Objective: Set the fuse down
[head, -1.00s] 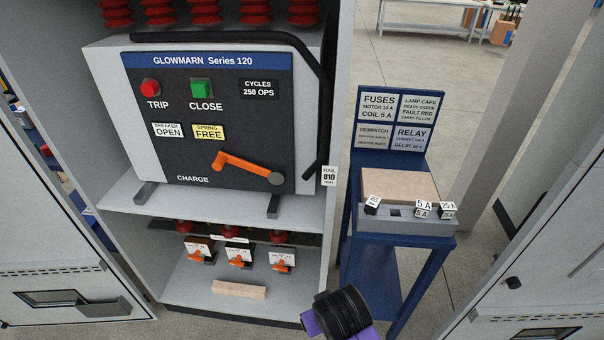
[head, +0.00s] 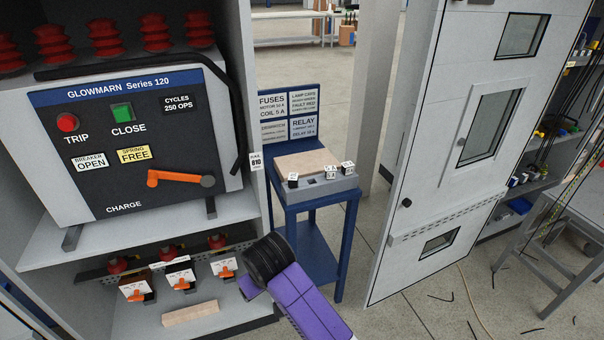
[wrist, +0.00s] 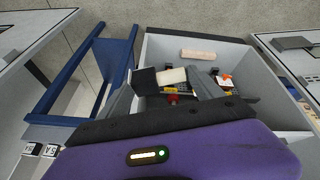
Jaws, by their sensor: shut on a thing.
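In the wrist view my gripper (wrist: 176,84) is shut on a pale, whitish piece (wrist: 172,75), which I take to be the fuse. Its far side and any label are hidden by the fingers. In the head view my purple and black wrist reaches up from below, and the fingers and held piece are hidden behind it. The blue stand (head: 318,196) is beyond and right of my wrist. Several small labelled fuses (head: 331,172) sit along its grey front rack (head: 312,187), with a tan block (head: 306,162) behind. Some also show in the wrist view (wrist: 50,151).
The open switchgear cabinet (head: 50,240) is on the left, with the breaker panel (head: 130,140) above and orange-handled units (head: 180,275) below. A tan bar (head: 190,313) lies on its floor. A grey cabinet door (head: 425,190) stands right of the stand. Loose cables lie at far right.

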